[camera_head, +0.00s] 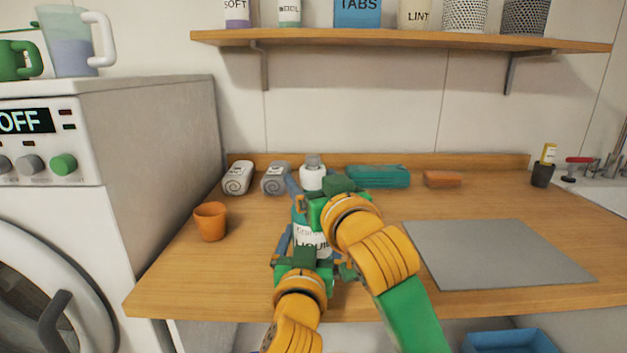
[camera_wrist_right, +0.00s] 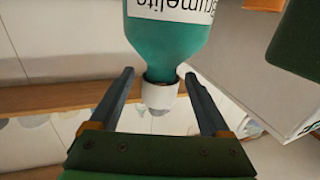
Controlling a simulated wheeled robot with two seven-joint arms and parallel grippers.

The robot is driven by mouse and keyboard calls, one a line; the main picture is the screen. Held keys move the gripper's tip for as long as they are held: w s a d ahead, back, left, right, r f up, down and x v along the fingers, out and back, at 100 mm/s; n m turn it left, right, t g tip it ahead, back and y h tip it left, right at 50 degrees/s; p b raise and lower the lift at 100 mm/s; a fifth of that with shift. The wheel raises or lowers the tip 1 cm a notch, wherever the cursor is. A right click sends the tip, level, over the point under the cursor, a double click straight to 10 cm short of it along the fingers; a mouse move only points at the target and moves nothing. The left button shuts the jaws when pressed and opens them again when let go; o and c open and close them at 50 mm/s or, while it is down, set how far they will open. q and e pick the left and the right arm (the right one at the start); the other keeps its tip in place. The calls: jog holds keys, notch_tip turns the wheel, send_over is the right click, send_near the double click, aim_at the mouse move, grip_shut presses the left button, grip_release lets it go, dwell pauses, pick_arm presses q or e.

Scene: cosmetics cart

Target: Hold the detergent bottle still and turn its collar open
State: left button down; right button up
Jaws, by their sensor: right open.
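The teal detergent bottle (camera_head: 313,240) with a white label stands upright near the middle of the counter. It also shows in the right wrist view (camera_wrist_right: 172,50), upside down there. Its white collar (camera_wrist_right: 160,97) sits between the two spread fingers of my right gripper (camera_wrist_right: 160,106), with a gap on each side. In the head view the collar (camera_head: 312,179) shows above the right gripper (camera_head: 313,187), which hides the bottle's shoulder. My left gripper (camera_head: 308,246) is shut on the bottle's lower body, its fingers along the sides; the right-hand finger is mostly hidden.
An orange cup (camera_head: 210,221) stands left of the bottle. Rolled towels (camera_head: 238,178), a teal folded cloth (camera_head: 378,177) and an orange block (camera_head: 442,179) lie at the back. A grey mat (camera_head: 495,254) lies right. A washing machine (camera_head: 160,150) borders the left; a shelf (camera_head: 400,41) hangs above.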

jog(key=shift+w, duration=0.1)
jog(key=shift+c, duration=0.2)
grip_shut()
dwell(1.2)
